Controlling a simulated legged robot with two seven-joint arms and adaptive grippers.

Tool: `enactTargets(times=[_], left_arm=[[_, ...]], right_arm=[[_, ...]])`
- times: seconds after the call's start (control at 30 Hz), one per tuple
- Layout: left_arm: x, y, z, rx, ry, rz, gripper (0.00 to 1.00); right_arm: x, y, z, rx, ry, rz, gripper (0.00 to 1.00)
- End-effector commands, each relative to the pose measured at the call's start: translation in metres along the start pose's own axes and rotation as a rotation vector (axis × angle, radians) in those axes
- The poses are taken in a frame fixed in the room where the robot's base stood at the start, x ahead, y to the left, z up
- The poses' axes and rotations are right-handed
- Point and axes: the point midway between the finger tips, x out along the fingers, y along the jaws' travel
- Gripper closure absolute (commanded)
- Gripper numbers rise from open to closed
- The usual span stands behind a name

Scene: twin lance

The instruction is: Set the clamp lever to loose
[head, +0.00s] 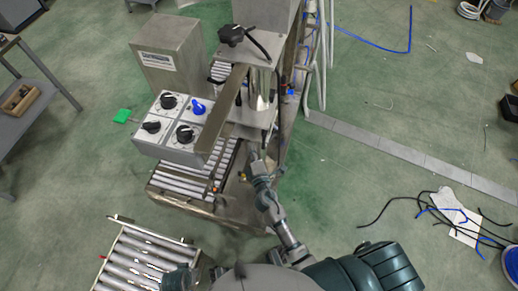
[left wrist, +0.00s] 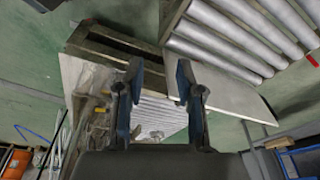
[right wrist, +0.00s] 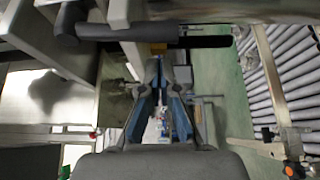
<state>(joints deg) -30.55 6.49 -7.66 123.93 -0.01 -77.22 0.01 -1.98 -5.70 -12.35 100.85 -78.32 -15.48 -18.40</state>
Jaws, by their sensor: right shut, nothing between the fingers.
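My right gripper (head: 254,158) is beside the lower right side of the machine in the head view. In the right wrist view its fingers (right wrist: 164,65) are closed together with nothing between them. My left gripper (left wrist: 160,75) is open and empty in the left wrist view, above a pale plate and rollers.
The machine carries a control box (head: 178,125) with black knobs and one blue knob, and a black knob (head: 231,35) on top. Roller conveyors (head: 140,262) stand at the lower left. Cables (head: 440,212) lie on the floor at right. Green floor right of the machine is mostly free.

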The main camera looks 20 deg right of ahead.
Motion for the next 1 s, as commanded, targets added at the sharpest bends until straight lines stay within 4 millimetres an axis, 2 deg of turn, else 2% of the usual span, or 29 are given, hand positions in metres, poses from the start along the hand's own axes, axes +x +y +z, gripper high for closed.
enactTargets(times=[0.2,0.7,1.0], left_arm=[[0.012,0.001,0.002,0.001,-0.001,0.001,0.64],[0.016,0.001,0.002,0.002,-0.002,0.001,0.64],[0.073,0.003,0.027,0.008,-0.027,0.003,0.64]], right_arm=[[-0.009,0.001,0.022,-0.002,0.0,0.0,1.0],[-0.01,0.001,0.025,-0.006,0.001,-0.003,1.0],[-0.012,0.006,0.03,-0.082,0.0,-0.046,1.0]])
